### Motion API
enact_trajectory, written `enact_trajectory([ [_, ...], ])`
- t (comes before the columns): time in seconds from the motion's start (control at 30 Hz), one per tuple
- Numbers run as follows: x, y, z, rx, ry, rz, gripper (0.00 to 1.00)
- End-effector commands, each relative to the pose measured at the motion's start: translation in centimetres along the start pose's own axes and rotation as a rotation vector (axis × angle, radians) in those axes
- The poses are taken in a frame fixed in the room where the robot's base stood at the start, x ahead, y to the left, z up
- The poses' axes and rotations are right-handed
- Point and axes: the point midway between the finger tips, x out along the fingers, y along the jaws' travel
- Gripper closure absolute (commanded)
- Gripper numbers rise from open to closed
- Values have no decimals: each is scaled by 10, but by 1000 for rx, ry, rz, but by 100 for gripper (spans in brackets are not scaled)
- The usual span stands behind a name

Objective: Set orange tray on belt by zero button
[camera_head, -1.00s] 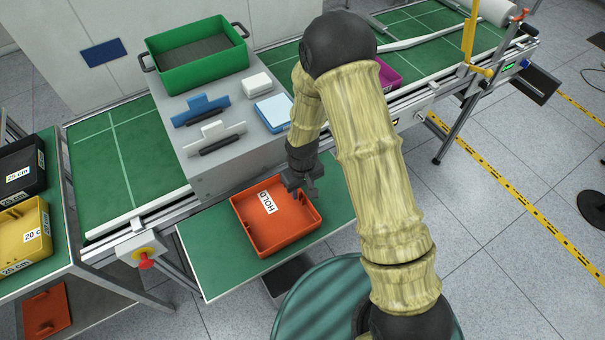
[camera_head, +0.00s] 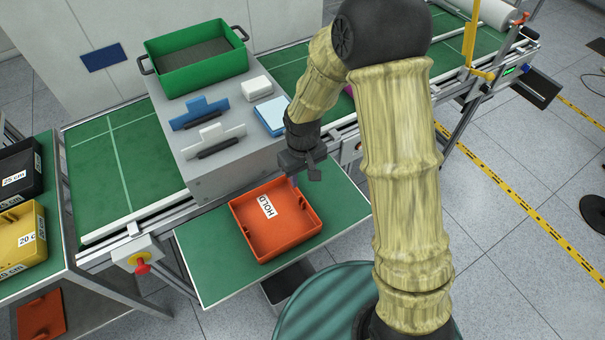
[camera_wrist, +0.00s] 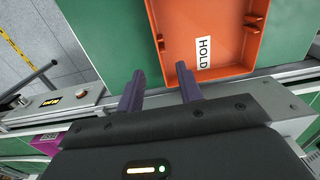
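The orange tray (camera_head: 262,240) with a white HOLD label lies on the green side shelf (camera_head: 205,262) in front of the belt. It also shows at the top of the wrist view (camera_wrist: 240,20). My gripper (camera_head: 308,172) is just beyond the tray's far right corner in the head view. In the wrist view its two dark fingers (camera_wrist: 161,85) are apart, with the tray's near left corner showing between them; I cannot tell whether they touch it. The green belt (camera_head: 110,170) runs behind the shelf. A control box with a round button (camera_wrist: 82,93) shows at left in the wrist view; no zero marking is legible.
A grey block (camera_head: 225,185) on the belt bears a green crate (camera_head: 200,75), blue and white pieces and a white box. A red knob (camera_head: 142,268) sits at the belt's front edge. Yellow (camera_head: 25,240) and black (camera_head: 20,180) bins stand on the left bench.

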Motion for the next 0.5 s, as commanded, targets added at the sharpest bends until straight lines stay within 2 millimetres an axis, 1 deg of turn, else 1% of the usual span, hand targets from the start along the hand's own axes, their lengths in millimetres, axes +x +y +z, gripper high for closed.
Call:
enact_trajectory([
  [0.37,0,0,0,0,0,0,64],
  [0.5,-6,6,4,18,8,4,64],
])
